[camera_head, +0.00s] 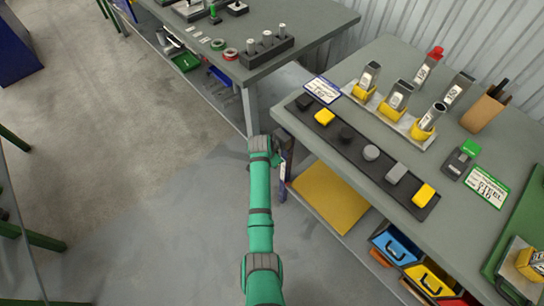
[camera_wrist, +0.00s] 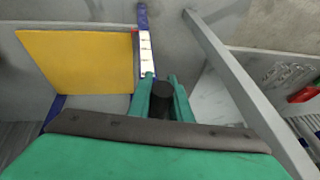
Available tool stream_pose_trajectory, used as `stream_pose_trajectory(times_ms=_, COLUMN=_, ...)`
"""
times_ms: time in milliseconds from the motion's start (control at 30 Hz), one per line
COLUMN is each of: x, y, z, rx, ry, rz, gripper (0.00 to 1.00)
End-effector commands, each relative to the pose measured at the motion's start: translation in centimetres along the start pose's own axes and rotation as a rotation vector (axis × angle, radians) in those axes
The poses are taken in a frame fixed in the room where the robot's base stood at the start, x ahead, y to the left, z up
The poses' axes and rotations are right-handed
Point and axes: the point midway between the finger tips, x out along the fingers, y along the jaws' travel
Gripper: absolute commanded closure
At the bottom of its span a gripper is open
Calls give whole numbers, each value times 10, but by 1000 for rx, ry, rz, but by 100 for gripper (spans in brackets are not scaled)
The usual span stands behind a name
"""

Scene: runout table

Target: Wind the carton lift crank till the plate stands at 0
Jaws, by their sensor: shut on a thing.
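My gripper (camera_wrist: 162,84) is shut on a black round crank knob (camera_wrist: 162,98), which sits between its two green fingers in the wrist view. The yellow lift plate (camera_wrist: 78,62) lies to the left of the gripper. A blue post (camera_wrist: 143,17) carries a white marked scale (camera_wrist: 146,52) just beyond the fingers. A small red mark shows at the plate's corner by the scale's upper end; the figures are too small to read. In the head view the yellow plate (camera_head: 330,196) is under the right table, and my arm hides the crank.
The grey right table (camera_head: 296,128) holds a black strip of coloured blocks (camera_head: 372,154) and several metal cylinders in yellow holders. Blue, yellow and red bins (camera_head: 395,247) stand below it. Another table (camera_head: 330,18) stands behind.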

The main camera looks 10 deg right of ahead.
Motion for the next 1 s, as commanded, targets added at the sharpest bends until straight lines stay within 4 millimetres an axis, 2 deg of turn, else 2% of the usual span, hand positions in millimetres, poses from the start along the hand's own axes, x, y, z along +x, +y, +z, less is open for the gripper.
stream_pose_trajectory(times_ms=67, x=0, y=2, z=-7, rx=8, ry=9, rz=0, gripper=100)
stream_pose_trajectory(times_ms=100, x=0, y=2, z=-7, rx=8, ry=9, rz=-1, gripper=72)
stream_pose_trajectory(times_ms=133, x=0, y=2, z=-6, rx=8, ry=8, rz=-1, gripper=65)
stream_pose_trajectory(times_ms=167, x=0, y=2, z=-6, rx=7, ry=8, rz=-1, gripper=63)
stream_pose_trajectory(times_ms=433, x=-1, y=0, z=-2, rx=2, ry=4, rz=-2, gripper=63)
stream_pose_trajectory(times_ms=567, x=-7, y=-1, z=-1, rx=1, ry=3, rz=-2, gripper=63)
stream_pose_trajectory(times_ms=667, x=-20, y=-2, z=-1, rx=-1, ry=4, rz=-4, gripper=63)
stream_pose_trajectory(times_ms=1000, x=-82, y=-2, z=-2, rx=1, ry=5, rz=-4, gripper=63)
